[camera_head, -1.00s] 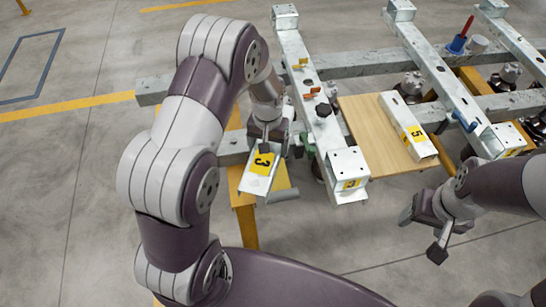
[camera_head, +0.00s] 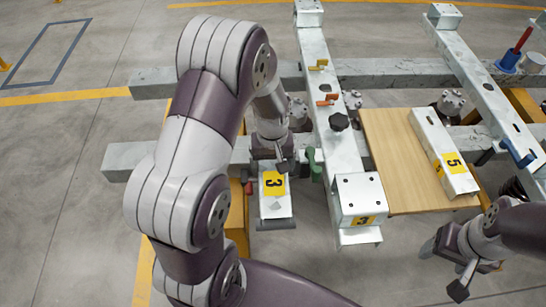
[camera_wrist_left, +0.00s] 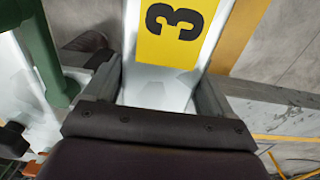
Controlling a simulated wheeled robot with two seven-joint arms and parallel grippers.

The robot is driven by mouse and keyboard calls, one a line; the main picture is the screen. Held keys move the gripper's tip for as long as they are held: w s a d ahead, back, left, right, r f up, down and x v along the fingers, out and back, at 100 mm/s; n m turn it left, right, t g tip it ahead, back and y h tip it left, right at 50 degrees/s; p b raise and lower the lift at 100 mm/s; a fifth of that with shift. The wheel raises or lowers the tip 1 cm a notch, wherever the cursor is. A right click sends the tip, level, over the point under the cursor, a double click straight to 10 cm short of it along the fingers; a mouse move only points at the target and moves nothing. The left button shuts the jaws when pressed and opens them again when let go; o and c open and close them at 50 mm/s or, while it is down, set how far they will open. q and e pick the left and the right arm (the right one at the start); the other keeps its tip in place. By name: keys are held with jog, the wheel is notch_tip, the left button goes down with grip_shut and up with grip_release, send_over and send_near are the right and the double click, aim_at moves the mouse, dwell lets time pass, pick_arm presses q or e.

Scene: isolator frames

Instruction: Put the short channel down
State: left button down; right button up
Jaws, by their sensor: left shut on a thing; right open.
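The short channel (camera_head: 275,208) is a pale metal piece with a yellow "3" label. My left gripper (camera_head: 272,162) is shut on its far end, beside the left side of the long numbered rail. In the left wrist view the channel (camera_wrist_left: 158,88) lies between the two fingers of my left gripper (camera_wrist_left: 153,80), its label facing the camera. I cannot tell whether its underside touches the yellow support below. My right gripper (camera_head: 450,268) is open and empty at the lower right, apart from the rails.
A long rail (camera_head: 335,145) with small clamps and a "3" end block stands just right of the held channel. A wooden board (camera_head: 392,160) carries another channel (camera_head: 443,150) labelled "5". Grey cross beams (camera_head: 160,82) run behind. A green handle (camera_wrist_left: 38,50) is close to the left gripper.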

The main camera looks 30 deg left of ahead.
aim_at(272, 164)
pick_arm(q)
jog(key=shift+f, duration=0.8)
jog(key=shift+w+f, duration=0.1)
jog(key=shift+f, duration=0.15)
jog(key=shift+f, duration=0.1)
grip_release()
jog(key=shift+f, duration=0.1)
notch_tip(272, 164, up, 12)
jog(key=shift+r+p, duration=0.1)
jog(key=shift+p, duration=0.75)
jog(key=s+d+m, duration=0.1)
jog(key=s+m, duration=0.1)
jog(key=s, duration=0.1)
jog(key=s+d+m+t, duration=0.1)
jog(key=s+d+m, duration=0.1)
jog(key=s, duration=0.1)
jog(key=s+d+m, duration=0.2)
jog(key=s, duration=0.1)
jog(key=shift+s+d+r+m, duration=0.15)
jog(key=shift+s+r+m, duration=0.05)
jog(key=shift+r+m, duration=0.2)
jog(key=shift+w, duration=0.1)
